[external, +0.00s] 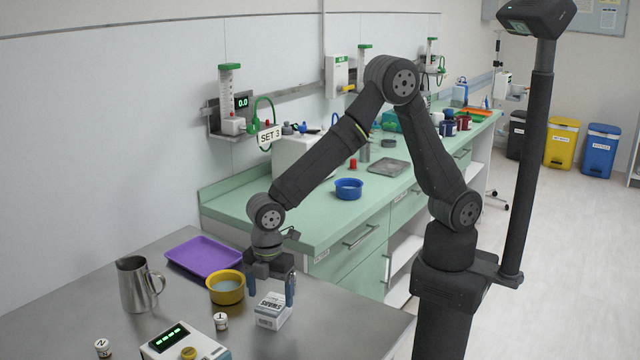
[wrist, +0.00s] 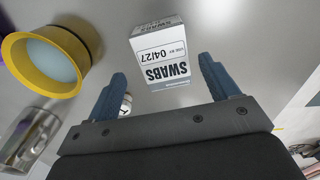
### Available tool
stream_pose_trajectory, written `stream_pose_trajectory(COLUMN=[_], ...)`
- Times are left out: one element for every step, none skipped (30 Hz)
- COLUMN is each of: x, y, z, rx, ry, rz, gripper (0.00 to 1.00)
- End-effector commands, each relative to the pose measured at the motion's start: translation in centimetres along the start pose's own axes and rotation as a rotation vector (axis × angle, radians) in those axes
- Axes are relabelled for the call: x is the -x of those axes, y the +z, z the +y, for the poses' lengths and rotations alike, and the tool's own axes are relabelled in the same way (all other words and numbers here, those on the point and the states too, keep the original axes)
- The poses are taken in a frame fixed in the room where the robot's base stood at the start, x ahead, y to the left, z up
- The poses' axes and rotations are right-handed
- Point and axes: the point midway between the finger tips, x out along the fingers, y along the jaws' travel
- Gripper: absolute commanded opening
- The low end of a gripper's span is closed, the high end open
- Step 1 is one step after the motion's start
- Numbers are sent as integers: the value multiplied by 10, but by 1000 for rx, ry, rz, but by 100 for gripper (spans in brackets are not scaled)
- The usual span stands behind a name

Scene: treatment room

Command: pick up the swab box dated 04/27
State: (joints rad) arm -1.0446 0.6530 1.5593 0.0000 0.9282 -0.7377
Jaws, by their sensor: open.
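The swab box (external: 272,311) is a small white carton standing on the steel table. In the wrist view the swab box (wrist: 162,52) shows the print "SWABS" and "04/27", upside down. My gripper (external: 270,290) is open and empty, pointing down just behind the box in the external view. In the wrist view my gripper's blue fingers (wrist: 162,85) are spread, with the box ahead of them and lying between their lines. I cannot tell the exact gap between fingertips and box.
A yellow bowl (external: 227,287) with pale liquid stands close left of my gripper. A purple tray (external: 204,257), a metal jug (external: 138,284), small white jars labelled 1 (external: 221,321) and 2 (external: 103,347), and a device with a green display (external: 184,343) are also on the table. The table right of the box is clear.

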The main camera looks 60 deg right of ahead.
Motion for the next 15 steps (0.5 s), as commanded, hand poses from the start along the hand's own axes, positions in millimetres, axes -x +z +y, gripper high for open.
stream_pose_trajectory(x=[-8, -13, -19, -24, -28, -34, -37, -40, -43, -45, -46, -47, -47, -47, -46], y=[1, 1, 1, 1, 1, 1, 1, 1, 1, 1, 1, 1, 1, 1, 1], z=[-2, -4, -5, -6, -7, -6, -6, -6, -6, -6, -6, -6, -6, -6, -6], rx=[1, 1, 1, 1, 1, 0, 0, 0, 0, 0, 0, 0, 0, 0, 0], ry=[-4, -3, -3, -3, -3, -3, -3, -2, -2, -2, -2, -2, -1, -1, -1], rz=[-4, -3, -4, -4, -3, -4, -3, -2, -2, -2, -2, -2, -1, -1, -1], gripper=[80, 80, 80, 80, 80, 80, 80, 80, 80, 80, 80, 80, 80, 80, 80])
